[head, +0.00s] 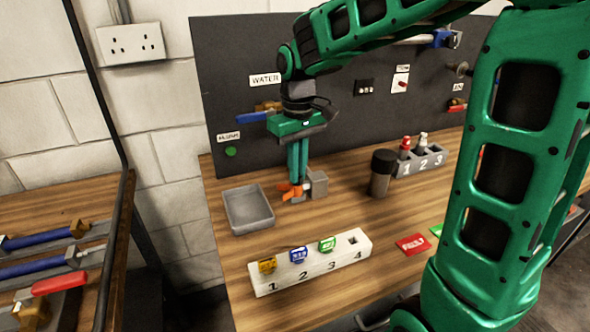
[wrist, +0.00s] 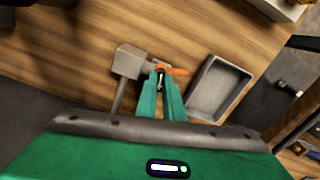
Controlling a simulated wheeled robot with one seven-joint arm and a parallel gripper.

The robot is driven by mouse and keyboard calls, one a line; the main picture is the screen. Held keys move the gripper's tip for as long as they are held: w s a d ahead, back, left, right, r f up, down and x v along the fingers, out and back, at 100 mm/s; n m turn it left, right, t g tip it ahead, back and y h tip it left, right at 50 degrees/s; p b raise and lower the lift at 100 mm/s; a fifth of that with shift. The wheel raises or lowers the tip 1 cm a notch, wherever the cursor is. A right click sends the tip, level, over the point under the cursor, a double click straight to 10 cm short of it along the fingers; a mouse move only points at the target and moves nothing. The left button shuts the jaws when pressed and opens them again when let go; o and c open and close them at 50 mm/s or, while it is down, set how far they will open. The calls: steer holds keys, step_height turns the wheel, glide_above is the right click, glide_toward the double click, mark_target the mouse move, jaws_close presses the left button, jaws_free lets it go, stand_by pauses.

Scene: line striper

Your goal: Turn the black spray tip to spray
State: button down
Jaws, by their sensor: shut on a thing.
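My gripper (head: 297,184) points down at a small spray fixture at the back left of the table, with an orange part (head: 285,190) and a grey block (head: 319,184). In the wrist view my gripper (wrist: 161,82) is shut on a small dark piece, which looks like the black spray tip (wrist: 160,76). The orange part (wrist: 177,71) sticks out to the right of the fingertips, and the grey block (wrist: 129,60) is to their left. The fingers hide most of the tip, so I cannot tell which way it is turned.
A grey tray (head: 249,210) stands left of the fixture. A white numbered rack (head: 310,264) with coloured pieces is in front. A dark cylinder (head: 381,174) and a grey bottle holder (head: 420,161) stand to the right. A black panel (head: 235,70) rises behind, with a blue-handled valve (head: 256,116).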

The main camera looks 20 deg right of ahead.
steer(key=n, duration=0.3)
steer(key=shift+s+f+n, duration=0.1)
steer(key=shift+n, duration=0.2)
steer(key=n, duration=0.3)
steer(key=shift+n, duration=0.6)
steer(key=n, duration=0.7)
steer(key=c, duration=1.3)
jaws_free()
steer(key=shift+o, duration=0.2)
